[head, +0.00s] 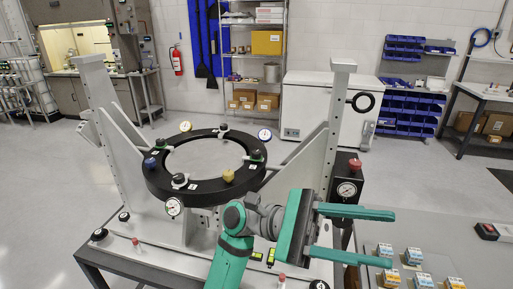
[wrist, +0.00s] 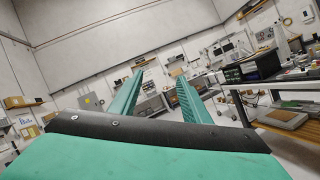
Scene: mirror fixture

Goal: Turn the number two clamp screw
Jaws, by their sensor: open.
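A black mirror ring (head: 155,187) sits on the grey fixture in the head view. Several clamp screws with coloured or dark knobs stand around it: a yellow knob (head: 228,175) at the front, a blue knob (head: 150,162) at the left, a dark knob (head: 258,155) at the right and a green knob (head: 185,126) at the back left. Small white tags on the ring are too small to read, so I cannot tell which screw is number two. My gripper (head: 392,238) is open and empty, right of the ring and pointing away from it. Its fingers also show in the wrist view (wrist: 160,78).
Grey uprights (head: 340,110) rise beside the ring. Dial gauges (head: 174,206) and a black box with a gauge (head: 347,190) are close by. A table with several small blocks (head: 413,256) stands at the lower right. The wrist view shows a bench (wrist: 270,105) at the right.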

